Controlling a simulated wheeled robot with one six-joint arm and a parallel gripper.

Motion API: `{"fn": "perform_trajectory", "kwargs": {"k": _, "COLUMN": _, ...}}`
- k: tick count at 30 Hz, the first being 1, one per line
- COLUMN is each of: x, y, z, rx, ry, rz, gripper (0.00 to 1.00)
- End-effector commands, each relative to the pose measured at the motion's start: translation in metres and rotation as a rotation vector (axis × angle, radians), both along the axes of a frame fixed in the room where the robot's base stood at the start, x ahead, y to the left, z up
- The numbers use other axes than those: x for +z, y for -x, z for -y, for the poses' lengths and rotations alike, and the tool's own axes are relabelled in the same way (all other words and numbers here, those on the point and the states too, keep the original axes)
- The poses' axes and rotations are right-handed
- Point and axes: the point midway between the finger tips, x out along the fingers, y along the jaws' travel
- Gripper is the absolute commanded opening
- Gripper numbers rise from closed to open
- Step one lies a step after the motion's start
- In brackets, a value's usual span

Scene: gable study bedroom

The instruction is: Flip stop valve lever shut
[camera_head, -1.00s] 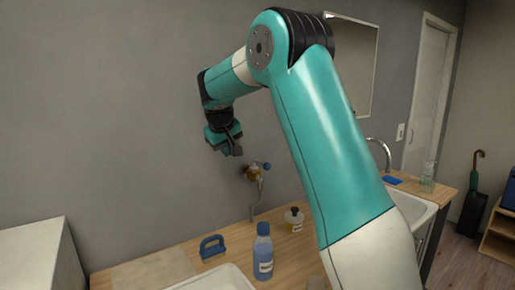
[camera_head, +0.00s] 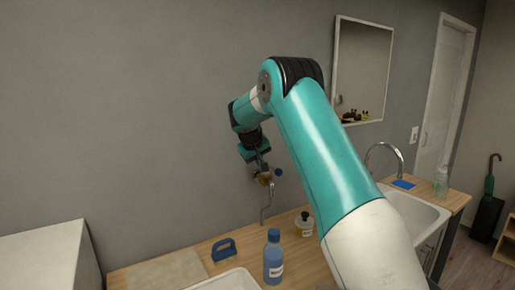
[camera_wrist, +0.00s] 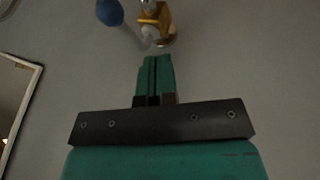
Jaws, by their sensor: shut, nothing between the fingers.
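The stop valve is a small brass fitting (camera_head: 264,179) on the grey wall, with a pipe running down from it to the worktop. Its lever has a blue end (camera_head: 279,173), which sticks out to the right of the brass body. In the wrist view the brass body (camera_wrist: 158,18) is at the top, just beyond the fingertips, and the blue end (camera_wrist: 110,12) is to its left. My gripper (camera_head: 262,166) is shut and empty, its tips close to the valve and partly covering it. I cannot tell whether they touch it. In the wrist view the closed fingers (camera_wrist: 155,62) point at the valve.
A sink (camera_head: 412,218) with a tap is to the right. A mirror (camera_head: 362,65) hangs on the wall.

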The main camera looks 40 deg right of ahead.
Motion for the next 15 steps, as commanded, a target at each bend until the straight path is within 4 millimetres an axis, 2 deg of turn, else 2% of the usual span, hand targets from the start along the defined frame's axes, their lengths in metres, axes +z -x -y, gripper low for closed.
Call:
{"fn": "perform_trajectory", "kwargs": {"k": 5, "x": -0.025, "y": -0.007, "z": 0.02, "rx": -0.002, "ry": -0.002, "rz": -0.003, "gripper": 0.0}}
{"fn": "perform_trajectory", "kwargs": {"k": 9, "x": -0.027, "y": -0.001, "z": 0.041, "rx": -0.002, "ry": -0.001, "rz": -0.001, "gripper": 0.0}}
{"fn": "perform_trajectory", "kwargs": {"k": 15, "x": -0.033, "y": 0.001, "z": 0.053, "rx": 0.0, "ry": -0.001, "rz": 0.001, "gripper": 0.0}}
